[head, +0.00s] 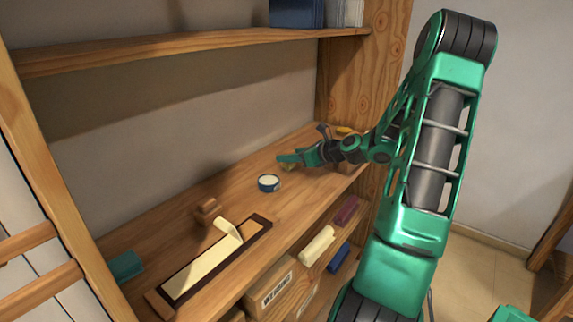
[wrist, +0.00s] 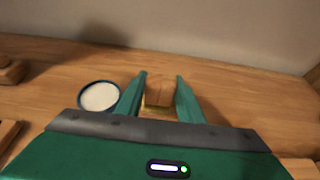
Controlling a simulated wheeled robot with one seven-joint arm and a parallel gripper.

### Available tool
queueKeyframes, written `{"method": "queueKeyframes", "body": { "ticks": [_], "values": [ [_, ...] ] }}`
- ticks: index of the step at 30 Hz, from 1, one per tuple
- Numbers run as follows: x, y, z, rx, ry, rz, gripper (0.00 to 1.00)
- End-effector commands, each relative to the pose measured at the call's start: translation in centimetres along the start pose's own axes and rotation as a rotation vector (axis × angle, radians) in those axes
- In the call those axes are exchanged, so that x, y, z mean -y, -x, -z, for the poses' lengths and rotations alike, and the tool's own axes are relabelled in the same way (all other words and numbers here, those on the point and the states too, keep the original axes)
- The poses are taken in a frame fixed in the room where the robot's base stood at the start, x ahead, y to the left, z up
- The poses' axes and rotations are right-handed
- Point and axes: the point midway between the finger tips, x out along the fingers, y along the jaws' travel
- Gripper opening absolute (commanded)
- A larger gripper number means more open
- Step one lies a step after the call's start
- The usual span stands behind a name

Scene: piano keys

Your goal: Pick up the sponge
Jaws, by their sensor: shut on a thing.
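My gripper (head: 284,160) reaches in over the right part of the wooden workbench shelf. In the wrist view its two green fingers (wrist: 160,76) stand either side of a small yellowish thing, which I take to be the sponge (wrist: 158,111). The gripper is shut on it. In the head view a bit of the sponge (head: 288,167) shows at the fingers, low over the wood. The gripper body hides the near part of it, and I cannot tell whether it touches the shelf.
A round blue tin (head: 268,183) with a pale top stands just left of the gripper. A dark-framed tray (head: 186,293) with a cream piece lies front left, near a small brown block (head: 207,210). A yellow item (head: 344,130) is behind my wrist. An upper shelf (head: 190,48) overhangs.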

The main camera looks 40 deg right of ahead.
Motion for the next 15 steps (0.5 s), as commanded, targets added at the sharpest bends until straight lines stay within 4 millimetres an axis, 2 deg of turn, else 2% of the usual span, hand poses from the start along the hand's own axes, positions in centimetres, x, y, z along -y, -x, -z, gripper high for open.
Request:
{"method": "queueKeyframes", "body": {
  "ticks": [1, 6, 15],
  "values": [
    [0.0, 0.4, -1.1, 0.001, 0.007, 0.001, 0.12],
    [-4.1, 0.8, -3.3, 0.0, 0.006, -0.003, 0.12],
    [-9.3, 1.5, -6.4, 0.001, 0.004, -0.001, 0.12]
  ]
}}
